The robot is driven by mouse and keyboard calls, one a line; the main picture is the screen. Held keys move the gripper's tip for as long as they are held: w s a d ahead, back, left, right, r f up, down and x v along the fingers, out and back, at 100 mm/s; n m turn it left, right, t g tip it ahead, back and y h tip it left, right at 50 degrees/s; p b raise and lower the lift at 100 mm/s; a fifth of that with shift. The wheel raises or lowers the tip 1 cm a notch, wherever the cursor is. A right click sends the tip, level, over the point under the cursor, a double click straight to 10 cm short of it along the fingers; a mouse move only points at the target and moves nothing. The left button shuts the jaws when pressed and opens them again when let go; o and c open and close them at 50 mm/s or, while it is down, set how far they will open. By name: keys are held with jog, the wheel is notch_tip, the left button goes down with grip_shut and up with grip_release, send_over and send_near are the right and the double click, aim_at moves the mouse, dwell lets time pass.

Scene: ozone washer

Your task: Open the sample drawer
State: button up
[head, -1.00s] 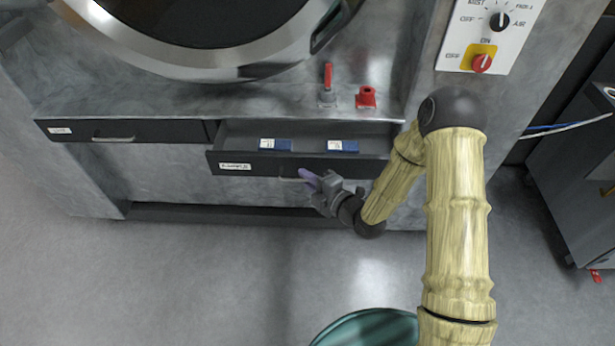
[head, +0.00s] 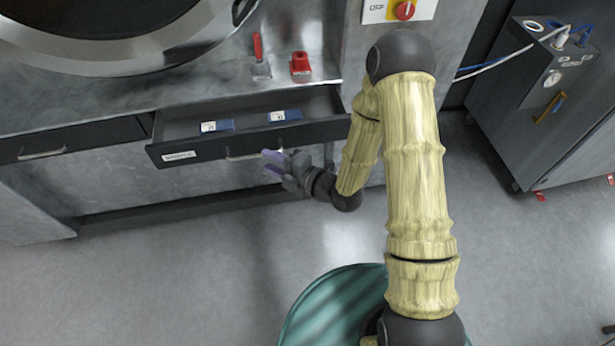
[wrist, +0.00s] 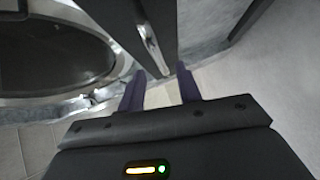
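The sample drawer (head: 205,150) is the right one of two black drawers under the washer and stands pulled out. Its inside shows, with two blue items lying in it. A white label (head: 179,156) and a metal handle (head: 241,156) are on its front. My gripper (head: 270,162) is at the right end of the handle, in front of the drawer face. In the wrist view its two purple fingers (wrist: 160,88) are spread apart with nothing between them. The handle (wrist: 152,45) shows just beyond the fingertips, apart from them.
The left drawer (head: 80,138) is closed. A red-handled valve (head: 260,58) and a red fitting (head: 300,63) stand on the ledge above. A grey cabinet (head: 535,110) with cables is at the right. The floor in front of the drawers is clear.

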jog(key=p+v, duration=0.6)
jog(key=v, duration=0.5)
jog(key=shift+d, duration=0.15)
dwell(0.3)
jog(key=w+d+r+m+g+h+p, duration=0.2)
jog(key=w+d+r+m+h+p, duration=0.3)
jog(key=d+r+m+h, duration=0.55)
jog(key=s+d+r+m+g+h+p, duration=0.3)
jog(key=s+r+m, duration=0.7)
jog(key=m, duration=0.7)
notch_tip(320, 180, up, 3)
jog(key=shift+d+f+m+g+p, duration=0.2)
jog(key=shift+d+m+g+p, duration=0.35)
jog(key=shift+d, duration=0.65)
